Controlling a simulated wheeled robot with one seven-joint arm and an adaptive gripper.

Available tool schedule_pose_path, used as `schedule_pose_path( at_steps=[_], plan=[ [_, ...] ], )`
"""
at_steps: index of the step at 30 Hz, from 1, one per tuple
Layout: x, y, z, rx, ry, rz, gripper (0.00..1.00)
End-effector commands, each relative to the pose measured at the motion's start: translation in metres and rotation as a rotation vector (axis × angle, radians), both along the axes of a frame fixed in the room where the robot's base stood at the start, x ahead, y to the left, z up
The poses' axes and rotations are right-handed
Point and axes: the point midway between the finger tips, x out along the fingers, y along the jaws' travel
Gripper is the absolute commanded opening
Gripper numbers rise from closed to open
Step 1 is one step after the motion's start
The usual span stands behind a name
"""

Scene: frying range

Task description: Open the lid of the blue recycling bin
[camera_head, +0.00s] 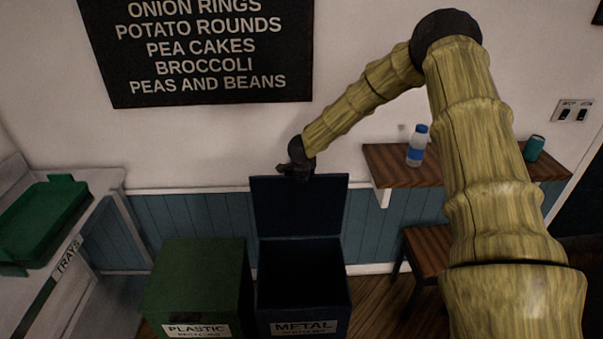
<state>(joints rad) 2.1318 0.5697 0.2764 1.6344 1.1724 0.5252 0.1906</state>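The blue recycling bin (306,320) stands on the floor at the bottom middle, with a label reading METAL on its front. Its lid (300,205) stands upright at the back edge, and the dark inside of the bin shows. My gripper (296,173) is at the end of my arm, at the lid's top edge. It is small and dark here; I cannot tell whether it touches the lid or whether its fingers are open or shut.
A green bin (200,285) labelled PLASTIC stands just left of the blue bin. A counter with a green tray (45,215) is at the left. A wall shelf (400,165) with a bottle (417,147) and a can (534,148) is at the right, above a wooden stool (432,252).

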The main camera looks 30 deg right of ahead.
Motion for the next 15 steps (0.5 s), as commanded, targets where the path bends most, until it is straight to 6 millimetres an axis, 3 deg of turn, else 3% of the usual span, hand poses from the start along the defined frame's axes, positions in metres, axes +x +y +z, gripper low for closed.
schedule_pose_path(
  at_steps=[15],
  plan=[
    [-0.004, 0.004, 0.012, 0.002, -0.004, 0.002, 0.38]
  ],
)
